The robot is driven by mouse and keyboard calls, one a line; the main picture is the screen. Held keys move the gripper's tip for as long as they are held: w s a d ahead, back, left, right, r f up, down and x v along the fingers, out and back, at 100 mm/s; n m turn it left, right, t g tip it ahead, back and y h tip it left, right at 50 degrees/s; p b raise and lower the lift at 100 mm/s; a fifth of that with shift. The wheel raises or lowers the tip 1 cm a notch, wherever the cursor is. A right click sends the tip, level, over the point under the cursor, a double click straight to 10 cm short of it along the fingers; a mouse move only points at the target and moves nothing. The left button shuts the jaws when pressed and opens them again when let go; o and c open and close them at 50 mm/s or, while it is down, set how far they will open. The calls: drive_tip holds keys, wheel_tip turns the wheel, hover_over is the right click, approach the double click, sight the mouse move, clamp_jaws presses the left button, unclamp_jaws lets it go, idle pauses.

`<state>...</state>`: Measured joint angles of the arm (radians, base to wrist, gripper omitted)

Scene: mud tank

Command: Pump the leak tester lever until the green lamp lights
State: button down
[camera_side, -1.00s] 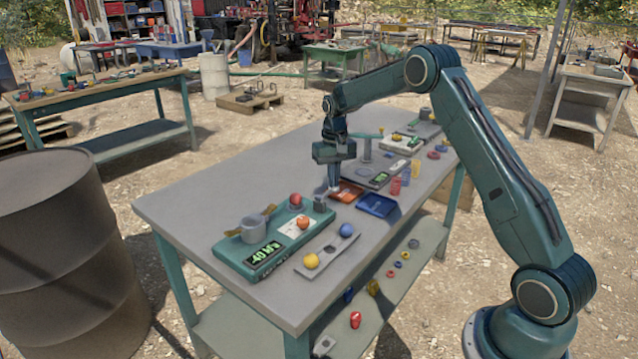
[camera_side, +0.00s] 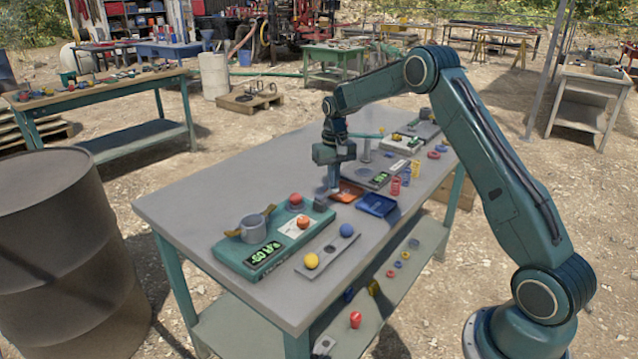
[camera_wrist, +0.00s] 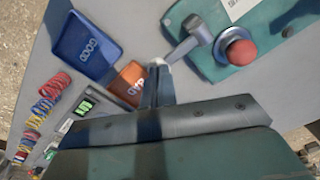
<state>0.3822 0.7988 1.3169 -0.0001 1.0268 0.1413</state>
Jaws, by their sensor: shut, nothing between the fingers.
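The teal tester (camera_side: 232,262) sits at the near end of the table, with a grey cup (camera_side: 252,229) and a green-lit display (camera_side: 264,256) on it. A red dome (camera_side: 296,199) stands on its far part and shows large in the wrist view (camera_wrist: 241,51). The short grey lever (camera_side: 320,205) is at the tester's far right corner; in the wrist view the lever (camera_wrist: 186,46) slants toward my fingertips. My gripper (camera_side: 333,190) is shut and empty, pointing down at the lever's end; its fingertips (camera_wrist: 157,66) look close to it, but contact is unclear. I see no lit green lamp.
A grey strip (camera_side: 328,249) with a yellow ball (camera_side: 311,261) and a blue ball (camera_side: 346,230) lies beside the tester. More devices stand farther back. The table's left side is clear.

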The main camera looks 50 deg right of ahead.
drive_tip(key=shift+r, duration=3.2)
wheel_tip(320, 180, up, 4)
drive_tip(key=shift+f, duration=0.2)
drive_tip(key=shift+f, duration=0.1)
drive_tip(key=shift+f, duration=3.2)
